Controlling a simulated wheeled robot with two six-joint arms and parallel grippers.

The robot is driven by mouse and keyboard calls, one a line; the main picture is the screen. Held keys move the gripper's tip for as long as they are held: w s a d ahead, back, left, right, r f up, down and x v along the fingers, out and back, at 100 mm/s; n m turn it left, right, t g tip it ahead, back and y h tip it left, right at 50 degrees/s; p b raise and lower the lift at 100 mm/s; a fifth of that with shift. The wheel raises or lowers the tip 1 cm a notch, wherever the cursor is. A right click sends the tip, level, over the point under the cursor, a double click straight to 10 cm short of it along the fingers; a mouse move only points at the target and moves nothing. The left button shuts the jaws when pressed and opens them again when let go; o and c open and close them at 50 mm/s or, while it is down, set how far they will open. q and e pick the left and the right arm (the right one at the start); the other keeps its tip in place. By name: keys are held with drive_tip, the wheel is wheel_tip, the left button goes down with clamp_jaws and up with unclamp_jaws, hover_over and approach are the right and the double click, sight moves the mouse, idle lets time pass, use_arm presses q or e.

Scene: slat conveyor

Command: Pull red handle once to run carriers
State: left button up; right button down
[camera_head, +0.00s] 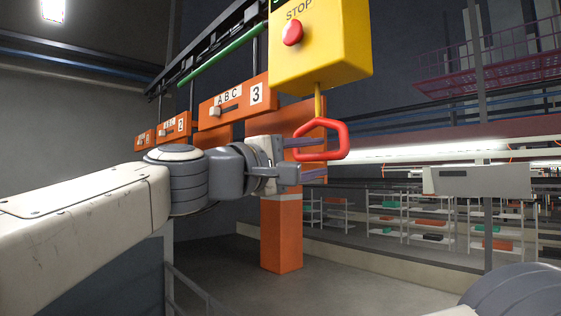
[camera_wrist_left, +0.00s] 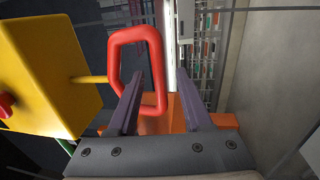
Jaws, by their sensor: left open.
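The red handle (camera_head: 322,140) is a loop hanging on a yellow cord below the yellow control box (camera_head: 335,60) with its red stop button (camera_head: 292,33). My left gripper (camera_head: 312,159) is open at the handle, its fingers reaching toward the loop's left and lower part. In the left wrist view, the red handle (camera_wrist_left: 158,70) stands close to the left finger, which overlaps its lower part. The gap between the fingers (camera_wrist_left: 160,85) shows the loop's right side at its left edge. I cannot tell whether a finger touches the handle. My right gripper is not in view.
Orange carriers (camera_head: 237,98) with number plates hang in a row from the overhead rail at left. An orange post (camera_head: 281,235) stands behind my left gripper. Shelves with bins (camera_head: 410,220) stand far back at right. Open floor lies below.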

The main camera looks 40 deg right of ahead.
use_arm(q)
drive_tip(key=a+f+b, duration=0.1)
drive_tip(key=a+b, duration=0.3)
drive_tip(key=a, duration=0.4)
drive_tip(key=shift+s+f+b, duration=0.15)
drive_tip(key=shift+s+b, duration=0.2)
idle(6.8)
